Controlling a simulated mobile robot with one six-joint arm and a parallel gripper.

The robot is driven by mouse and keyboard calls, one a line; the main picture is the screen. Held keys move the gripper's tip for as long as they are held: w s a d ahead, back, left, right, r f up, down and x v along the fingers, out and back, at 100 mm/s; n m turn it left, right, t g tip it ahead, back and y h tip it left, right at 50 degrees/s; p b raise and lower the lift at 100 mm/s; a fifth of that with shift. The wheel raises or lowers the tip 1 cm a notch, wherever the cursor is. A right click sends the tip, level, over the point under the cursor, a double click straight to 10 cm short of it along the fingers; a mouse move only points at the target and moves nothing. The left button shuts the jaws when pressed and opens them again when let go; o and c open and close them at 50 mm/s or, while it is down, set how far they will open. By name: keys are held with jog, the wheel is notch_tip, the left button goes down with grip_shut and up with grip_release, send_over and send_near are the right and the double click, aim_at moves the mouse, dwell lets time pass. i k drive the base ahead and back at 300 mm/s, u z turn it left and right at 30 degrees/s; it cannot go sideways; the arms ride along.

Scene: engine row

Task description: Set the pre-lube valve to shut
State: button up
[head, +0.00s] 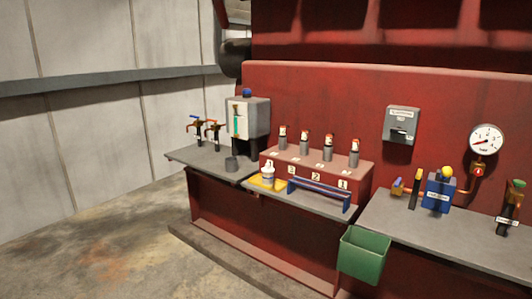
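I cannot tell which fitting is the pre-lube valve, as the small labels are too small to read. On the right bench are a small orange fitting with a blue part (397,187), an upright yellow-and-dark handle (415,189), and a blue unit (438,192) with a yellow knob and white label. At the far right stands a dark labelled fitting with a green upper part (511,206). Two taps stand on the left bench, one with a blue handle (194,128) and one with a reddish handle (212,131). My gripper is not in view.
A gauge (486,140) and a grey labelled box (402,124) are on the red engine wall. A green bin (363,255) hangs at the right bench's front. A blue rack (318,194) and white bottle (268,177) stand mid-bench. Floor at left is clear.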

aim_at(399, 181)
jog(key=k, duration=1.35)
jog(key=z, duration=0.35)
jog(key=i, duration=0.5)
jog(key=z, duration=0.8)
jog(key=i, duration=1.45)
jog(key=u, duration=0.45)
jog(key=i, duration=0.8)
jog(key=u, duration=0.45)
